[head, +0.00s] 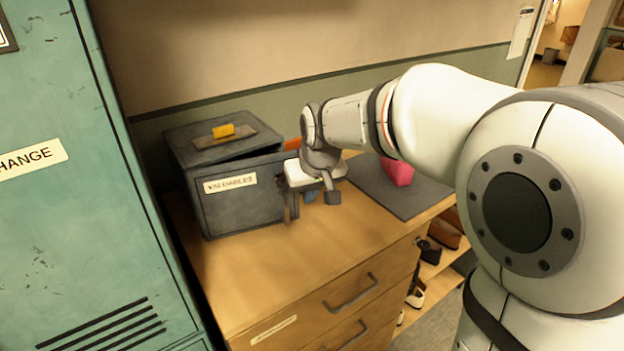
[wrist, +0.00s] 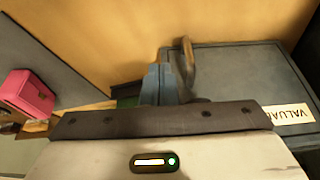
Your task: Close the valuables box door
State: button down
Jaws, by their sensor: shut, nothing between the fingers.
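The valuables box (head: 215,150) is a dark grey box on the wooden cabinet, left of my arm. Its door (head: 240,208), with a "VALUABLES" label, looks ajar, its handle side standing out from the box. In the wrist view the door (wrist: 235,75) is at the right, with its upright handle (wrist: 187,62) at its near edge. My gripper (head: 311,196) is at the door's handle side. In the wrist view its blue fingers (wrist: 160,78) are shut and empty, close beside the handle. I cannot tell whether they touch it.
A yellow block (head: 223,131) lies on top of the box. A pink item (head: 397,171) is on a dark mat (head: 425,192) to the right. A green locker (head: 65,180) stands close at the left. The cabinet top (head: 270,265) in front of the box is clear.

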jog(key=w, duration=0.1)
jog(key=w+a+f, duration=0.1)
jog(key=w, duration=0.1)
jog(key=w+f, duration=0.1)
jog(key=shift+w+a+f+p, duration=0.25)
jog(key=shift+w+a+p, duration=0.05)
jog(key=shift+w+a, duration=0.1)
jog(key=shift+s, duration=0.1)
